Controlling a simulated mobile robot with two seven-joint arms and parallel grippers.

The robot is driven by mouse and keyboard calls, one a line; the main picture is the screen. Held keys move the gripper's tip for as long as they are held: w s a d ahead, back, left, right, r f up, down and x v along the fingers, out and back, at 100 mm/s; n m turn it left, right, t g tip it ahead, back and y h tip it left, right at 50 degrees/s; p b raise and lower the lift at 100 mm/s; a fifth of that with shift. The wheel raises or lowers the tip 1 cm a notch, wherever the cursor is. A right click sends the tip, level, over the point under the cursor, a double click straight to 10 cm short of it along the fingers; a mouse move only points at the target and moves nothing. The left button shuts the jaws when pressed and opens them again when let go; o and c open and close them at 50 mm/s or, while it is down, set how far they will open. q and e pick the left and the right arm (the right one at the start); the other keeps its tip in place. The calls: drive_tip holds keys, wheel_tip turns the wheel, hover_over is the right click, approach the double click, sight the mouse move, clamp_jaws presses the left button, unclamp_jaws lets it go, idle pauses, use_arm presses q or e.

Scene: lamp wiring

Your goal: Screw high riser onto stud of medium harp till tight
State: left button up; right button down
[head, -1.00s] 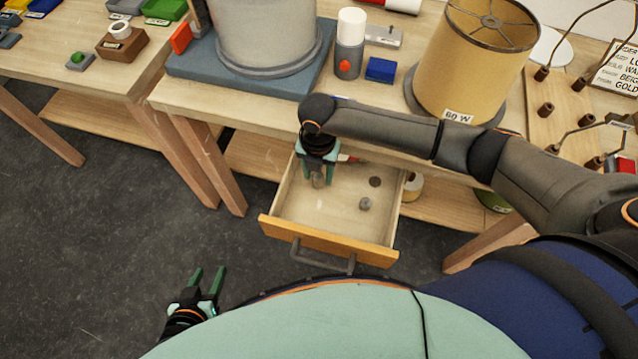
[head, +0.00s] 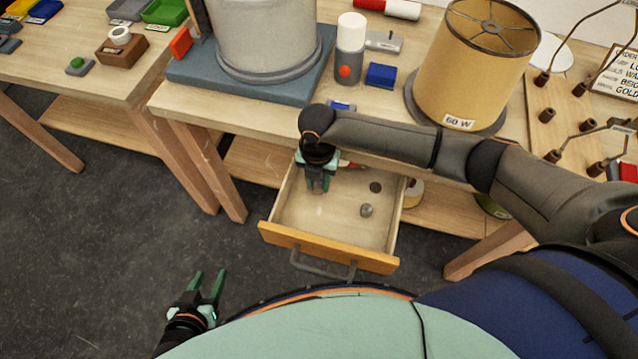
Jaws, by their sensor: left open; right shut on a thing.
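My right gripper (head: 318,190) reaches down into the open drawer (head: 310,215) near its back left. It is shut on a small part that its fingers mostly hide, so I cannot tell whether it is the high riser. A grey knob-like piece (head: 366,210) and a dark round disc (head: 375,187) lie loose in the drawer. Bent wire harps (head: 572,38) stand in a wooden peg board at the right of the bench; I cannot tell which is the medium one. My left gripper (head: 209,275) is open and empty, low over the floor at the left.
The drawer front (head: 328,248) with its handle sticks out from the bench. Above it on the bench stand a tan lampshade (head: 487,75) marked 60 W, a white and grey bottle (head: 350,60), a blue block (head: 380,75) and a large grey drum (head: 265,40). A second table stands left.

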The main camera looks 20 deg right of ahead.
drive_tip(key=shift+r, duration=0.15)
wheel_tip(320, 180, up, 5)
drive_tip(key=p, duration=0.5)
drive_tip(key=shift+p, duration=0.3)
